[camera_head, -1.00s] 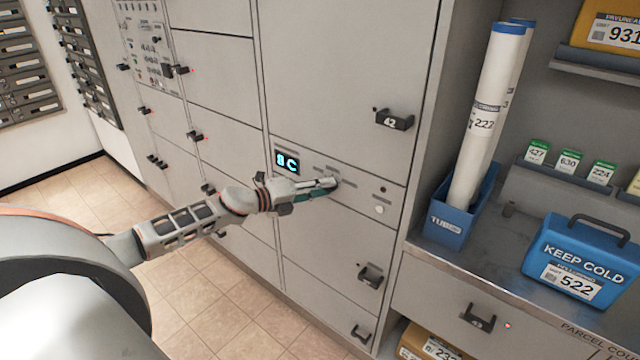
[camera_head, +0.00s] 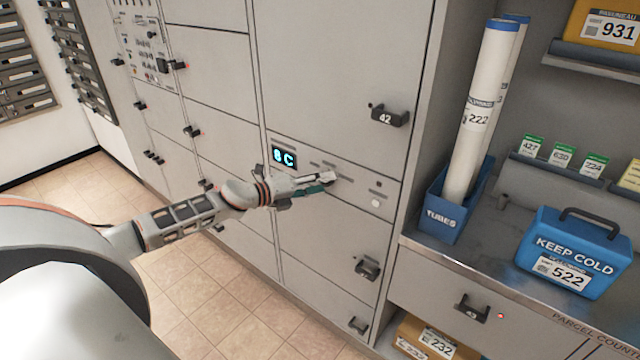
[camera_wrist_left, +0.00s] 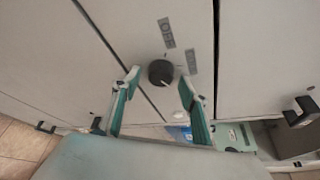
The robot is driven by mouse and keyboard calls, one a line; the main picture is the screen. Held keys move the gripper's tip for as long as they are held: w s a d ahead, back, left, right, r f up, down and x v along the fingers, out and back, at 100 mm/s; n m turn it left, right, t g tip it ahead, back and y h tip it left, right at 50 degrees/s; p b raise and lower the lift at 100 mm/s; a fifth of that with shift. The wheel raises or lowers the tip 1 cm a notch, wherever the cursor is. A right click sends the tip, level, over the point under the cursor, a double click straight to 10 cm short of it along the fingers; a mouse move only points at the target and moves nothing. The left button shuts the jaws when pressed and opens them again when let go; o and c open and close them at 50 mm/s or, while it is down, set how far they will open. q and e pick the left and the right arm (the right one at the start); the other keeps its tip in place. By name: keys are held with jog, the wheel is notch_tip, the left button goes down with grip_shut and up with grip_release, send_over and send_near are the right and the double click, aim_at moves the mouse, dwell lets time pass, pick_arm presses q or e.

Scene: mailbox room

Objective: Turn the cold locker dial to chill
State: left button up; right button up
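The cold locker panel (camera_head: 345,190) is a grey strip with a lit display (camera_head: 283,156) that reads "8C". The dial (camera_wrist_left: 160,72) is a dark round knob with a pale pointer mark, seen in the left wrist view. Two grey labels, one above it (camera_wrist_left: 166,32) and one to its right (camera_wrist_left: 191,62), are too small to read surely. My left gripper (camera_head: 326,181) is at the panel, right of the display, and hides the dial in the head view. Its fingers (camera_wrist_left: 158,84) are open, one on each side of the dial in the wrist view, with visible gaps. My right gripper is not in view.
Locker door handles (camera_head: 389,116) stick out above and below (camera_head: 367,267) the panel. On the right, a blue tubes bin (camera_head: 440,217) and a blue "KEEP COLD" box (camera_head: 575,250) stand on the counter. The tiled floor (camera_head: 205,285) before the lockers is clear.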

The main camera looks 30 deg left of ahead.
pick_arm(q)
jog(key=v, duration=1.2)
dwell(0.3)
dwell(0.5)
jog(key=s+d+f+n+g+y, duration=0.1)
jog(key=s+d+f+n+y, duration=0.1)
jog(key=s+d+f+n, duration=0.8)
jog(key=s+d+f+n+y, duration=0.2)
jog(key=s+d+f+n, duration=0.5)
jog(key=f, duration=0.5)
jog(key=s+d+f+n+g, duration=0.1)
jog(key=s+d+f+n, duration=0.1)
jog(key=d, duration=0.3)
jog(key=s+d+f+n+g, duration=0.1)
jog(key=s+d+f+n, duration=0.1)
jog(key=s+d+n, duration=0.2)
jog(key=shift+s+d+f+n+g, duration=0.35)
jog(key=shift+d+n, duration=0.35)
jog(key=shift+d, duration=0.25)
